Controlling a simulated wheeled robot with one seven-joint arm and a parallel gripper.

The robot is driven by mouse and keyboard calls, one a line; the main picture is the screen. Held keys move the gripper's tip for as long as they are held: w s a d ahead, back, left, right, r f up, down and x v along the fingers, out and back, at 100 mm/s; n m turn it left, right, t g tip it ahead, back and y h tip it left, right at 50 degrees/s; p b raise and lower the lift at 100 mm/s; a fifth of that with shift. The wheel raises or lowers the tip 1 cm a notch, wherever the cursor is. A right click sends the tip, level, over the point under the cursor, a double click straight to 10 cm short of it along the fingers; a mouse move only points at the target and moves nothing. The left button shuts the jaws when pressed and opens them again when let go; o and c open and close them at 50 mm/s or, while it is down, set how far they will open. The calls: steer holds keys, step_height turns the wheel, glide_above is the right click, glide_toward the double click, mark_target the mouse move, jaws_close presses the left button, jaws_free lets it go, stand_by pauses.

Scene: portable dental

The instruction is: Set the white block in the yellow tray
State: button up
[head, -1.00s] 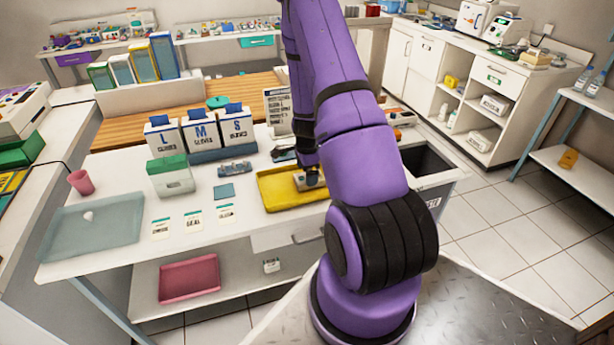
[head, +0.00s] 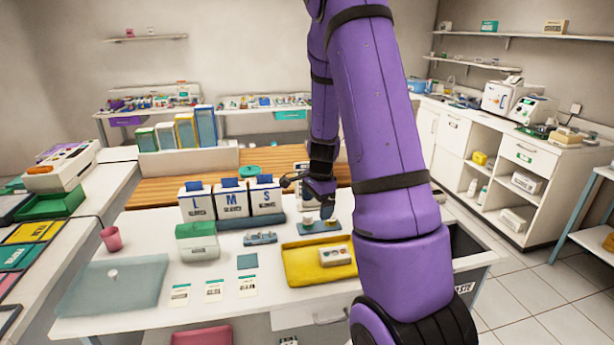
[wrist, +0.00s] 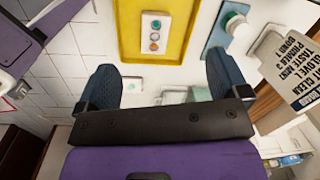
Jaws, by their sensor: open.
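The white block (head: 335,255) lies in the right part of the yellow tray (head: 300,273). It has small coloured round spots on top. In the wrist view the white block (wrist: 155,33) rests flat inside the yellow tray (wrist: 125,42), apart from its rim. My gripper (wrist: 165,85) is open with nothing between its two dark fingers. In the head view my gripper (head: 318,195) is raised above the table, behind the tray and clear of the block.
A blue-grey holder (head: 318,227) with small items stands just behind the tray. Glove boxes (head: 232,200), a green-lidded box (head: 197,241) and a pale blue tray (head: 110,285) are to the left. Cards (head: 214,290) lie at the front. A printed sign (wrist: 298,68) stands near my gripper.

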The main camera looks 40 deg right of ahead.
steer(key=s+a+r+n+t, duration=0.1)
steer(key=s+a+r+n, duration=0.1)
steer(key=a+r+n, duration=0.5)
steer(key=s+a+r+n+t, duration=0.1)
steer(key=s+a+r+n, duration=0.2)
steer(key=a+r, duration=0.75)
steer(key=s+a+r+n+t, duration=0.1)
steer(key=s+a+r+n, duration=0.3)
steer(key=s, duration=0.4)
steer(key=s+a+r+n+t, duration=0.1)
steer(key=s+a+r+n, duration=0.2)
steer(key=s+r+n, duration=0.2)
steer(key=s+n, duration=0.1)
steer(key=s, duration=0.2)
steer(key=shift+a+r+n, duration=0.3)
steer(key=shift+a+n, duration=0.1)
steer(key=shift+w, duration=0.1)
